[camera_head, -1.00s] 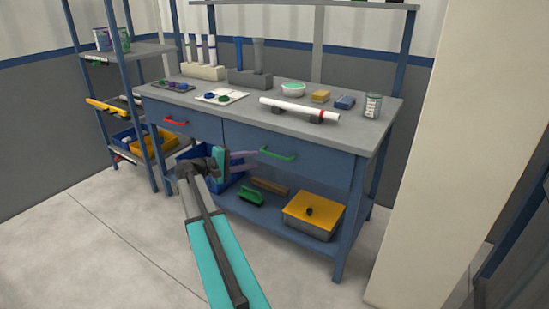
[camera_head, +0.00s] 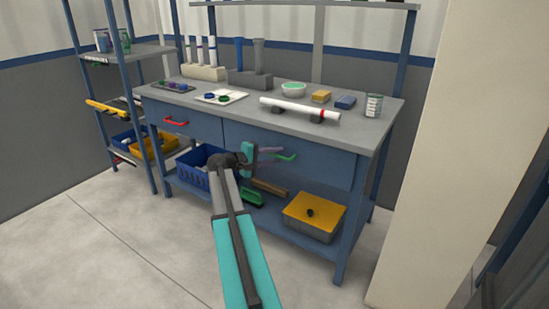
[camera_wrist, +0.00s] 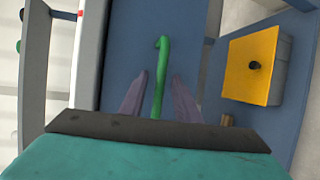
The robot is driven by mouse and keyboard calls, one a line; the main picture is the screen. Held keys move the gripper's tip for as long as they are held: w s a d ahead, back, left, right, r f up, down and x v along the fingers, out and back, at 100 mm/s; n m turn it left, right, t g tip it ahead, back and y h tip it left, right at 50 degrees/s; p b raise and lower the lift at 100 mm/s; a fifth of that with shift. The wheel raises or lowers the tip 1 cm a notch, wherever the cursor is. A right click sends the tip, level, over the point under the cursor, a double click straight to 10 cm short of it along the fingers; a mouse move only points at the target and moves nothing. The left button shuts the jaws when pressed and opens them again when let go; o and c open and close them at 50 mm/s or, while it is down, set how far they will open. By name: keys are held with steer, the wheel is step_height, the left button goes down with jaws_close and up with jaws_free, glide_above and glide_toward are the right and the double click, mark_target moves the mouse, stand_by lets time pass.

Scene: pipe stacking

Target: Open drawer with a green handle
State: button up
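The green handle (camera_head: 287,157) is on the front of the right-hand drawer (camera_head: 325,165), which looks shut. My gripper (camera_head: 272,155) is in front of the drawer, over the left part of the handle in the head view. In the wrist view the green handle (camera_wrist: 160,75) runs lengthwise between the two purple-grey fingers of my gripper (camera_wrist: 158,90). The fingers stand apart, one on each side of the handle, with gaps showing. The handle's near end is hidden behind my dark gripper body. Whether the fingertips reach past the bar cannot be told.
The left drawer has a red handle (camera_head: 176,121). On the lower shelf are a blue crate (camera_head: 196,172), a green brush (camera_head: 252,197) and a grey box with a yellow lid (camera_head: 314,212). A white pipe (camera_head: 290,107) lies on the worktop above. The floor in front is clear.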

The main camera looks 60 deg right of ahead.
jaws_close()
steer(key=shift+s, duration=0.1)
stand_by(0.3)
